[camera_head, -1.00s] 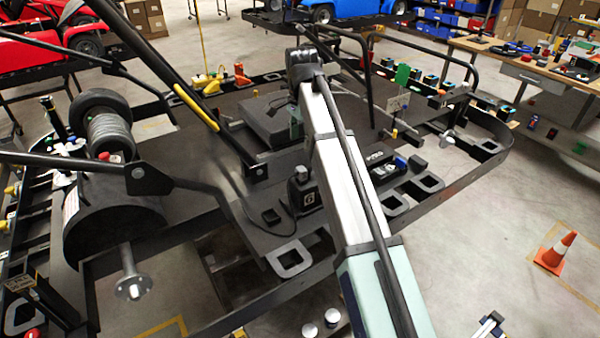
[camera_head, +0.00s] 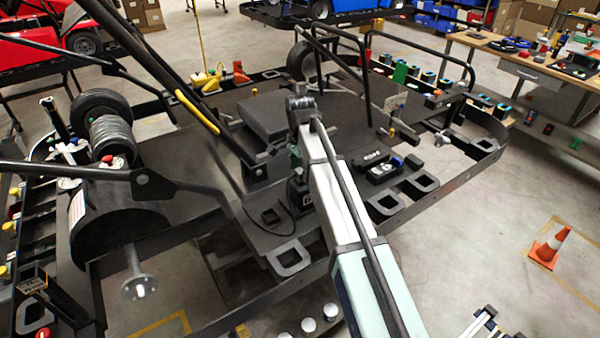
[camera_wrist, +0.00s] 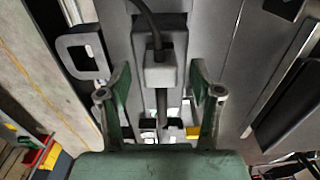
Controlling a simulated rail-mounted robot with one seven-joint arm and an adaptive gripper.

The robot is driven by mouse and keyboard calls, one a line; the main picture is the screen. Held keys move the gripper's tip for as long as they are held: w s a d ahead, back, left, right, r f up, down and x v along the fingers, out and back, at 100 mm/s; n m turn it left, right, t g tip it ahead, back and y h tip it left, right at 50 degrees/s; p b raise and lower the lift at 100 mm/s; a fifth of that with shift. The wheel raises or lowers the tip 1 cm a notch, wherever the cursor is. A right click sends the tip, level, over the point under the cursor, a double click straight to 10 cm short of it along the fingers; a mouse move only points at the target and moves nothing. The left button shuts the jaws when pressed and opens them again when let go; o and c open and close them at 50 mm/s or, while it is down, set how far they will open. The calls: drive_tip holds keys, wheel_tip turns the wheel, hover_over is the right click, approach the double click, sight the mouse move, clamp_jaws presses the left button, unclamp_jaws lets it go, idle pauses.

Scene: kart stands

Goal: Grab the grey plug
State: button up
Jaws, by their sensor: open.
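The grey plug (camera_wrist: 160,73) is a pale grey block on a dark cable in the middle of the wrist view. The cable enters from the top and appears again below the plug. My gripper (camera_wrist: 159,86) is open, with one green finger on each side of the plug and a visible gap on both sides. I cannot tell how far the fingertips are above the plug. In the head view my gripper is mostly hidden behind my arm, and I cannot make out the plug there.
A black cable (camera_head: 252,216) loops on the dark kart deck near a square-holed bracket (camera_head: 289,256). A black device (camera_head: 384,168) lies right of my arm. Black frame tubes with a yellow sleeve (camera_head: 196,111) rise at the left.

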drive_tip(key=shift+f, duration=0.45)
clamp_jaws()
drive_tip(key=shift+r, duration=0.15)
